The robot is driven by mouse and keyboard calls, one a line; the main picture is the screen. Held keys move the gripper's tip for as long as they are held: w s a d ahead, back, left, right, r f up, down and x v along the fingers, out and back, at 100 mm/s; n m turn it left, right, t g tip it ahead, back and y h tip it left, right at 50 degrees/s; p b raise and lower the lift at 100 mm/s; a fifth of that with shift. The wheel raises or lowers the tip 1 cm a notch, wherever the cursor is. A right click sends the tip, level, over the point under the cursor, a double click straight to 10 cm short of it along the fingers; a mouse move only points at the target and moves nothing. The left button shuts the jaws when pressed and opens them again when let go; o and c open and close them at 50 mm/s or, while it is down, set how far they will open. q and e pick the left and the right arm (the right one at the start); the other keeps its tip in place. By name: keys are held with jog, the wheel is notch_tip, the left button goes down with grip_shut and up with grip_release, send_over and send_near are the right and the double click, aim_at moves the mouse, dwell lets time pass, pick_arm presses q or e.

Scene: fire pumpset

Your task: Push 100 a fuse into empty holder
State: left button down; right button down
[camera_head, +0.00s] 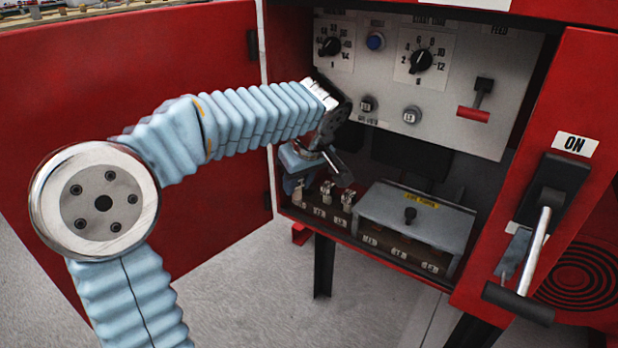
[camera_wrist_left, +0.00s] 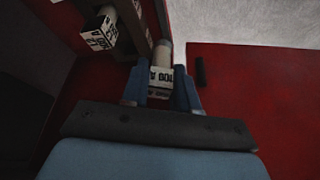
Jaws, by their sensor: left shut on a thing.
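My left gripper (camera_head: 298,165) is inside the red cabinet, at the left end of the row of fuse holders (camera_head: 325,194). In the left wrist view its two blue fingers (camera_wrist_left: 160,92) are shut on a pale fuse (camera_wrist_left: 161,75) with a printed white label, upside down, that seems to read 100. A second labelled fuse (camera_wrist_left: 100,31) shows at upper left in the left wrist view. My right gripper is out of view.
A grey hinged-looking cover (camera_head: 415,213) with a black knob stands right of the holders. The control panel (camera_head: 455,110) with dials is above. The open red door (camera_head: 100,75) is at left, and the ON switch lever (camera_head: 537,245) at right.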

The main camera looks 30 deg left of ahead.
pick_arm(q)
jog(key=w, duration=0.4)
jog(key=w+a, duration=0.1)
jog(key=shift+w+p, duration=0.3)
jog(key=shift+w, duration=0.1)
notch_tip(320, 180, down, 4)
jog(key=shift+r+b, duration=0.15)
jog(key=shift+b, duration=0.2)
jog(key=c, duration=1.1)
grip_release()
jog(key=shift+r, duration=0.1)
jog(key=p+v, duration=0.2)
jog(key=v, duration=1)
